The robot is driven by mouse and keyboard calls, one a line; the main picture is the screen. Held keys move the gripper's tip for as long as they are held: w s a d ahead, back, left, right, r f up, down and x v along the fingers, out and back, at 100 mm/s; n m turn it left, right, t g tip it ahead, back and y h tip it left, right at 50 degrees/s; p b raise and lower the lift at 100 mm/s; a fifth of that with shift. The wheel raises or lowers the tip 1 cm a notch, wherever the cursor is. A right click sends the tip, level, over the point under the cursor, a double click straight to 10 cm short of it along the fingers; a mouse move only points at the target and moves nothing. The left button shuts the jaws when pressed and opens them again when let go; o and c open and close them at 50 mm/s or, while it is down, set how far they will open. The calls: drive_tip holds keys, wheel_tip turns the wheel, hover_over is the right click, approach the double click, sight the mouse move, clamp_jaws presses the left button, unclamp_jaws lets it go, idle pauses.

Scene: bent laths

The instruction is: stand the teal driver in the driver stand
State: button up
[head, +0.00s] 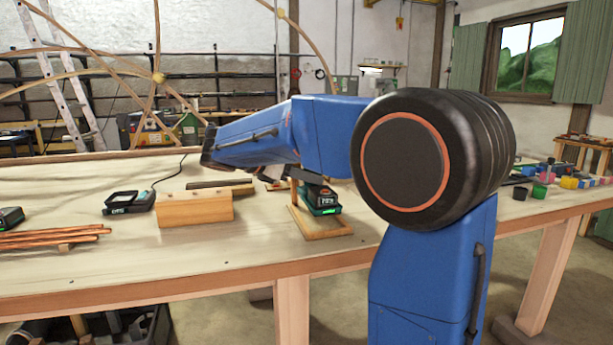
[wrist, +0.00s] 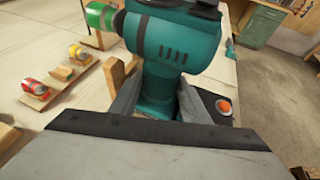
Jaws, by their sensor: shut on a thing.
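The teal driver (wrist: 165,45) is upright between the fingers of my gripper (wrist: 160,98), which are shut on its handle. Its body fills the top of the wrist view, with a green part (wrist: 100,16) at its nose.
A wooden block (head: 196,209) and a black charger (head: 128,203) stand left on the bench. Copper-coloured rods (head: 52,237) lie further left. Small coloured items (head: 568,182) sit at the far right. The bench front beside the stand is clear.

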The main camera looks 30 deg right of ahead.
sight(304, 190)
drive_tip(key=shift+f, duration=2.2)
idle(1.7)
drive_tip(key=o, duration=1.6)
drive_tip(key=shift+f, duration=0.1)
drive_tip(key=shift+a, duration=0.1)
drive_tip(key=v, duration=1.7)
drive_tip(key=shift+a, duration=0.15)
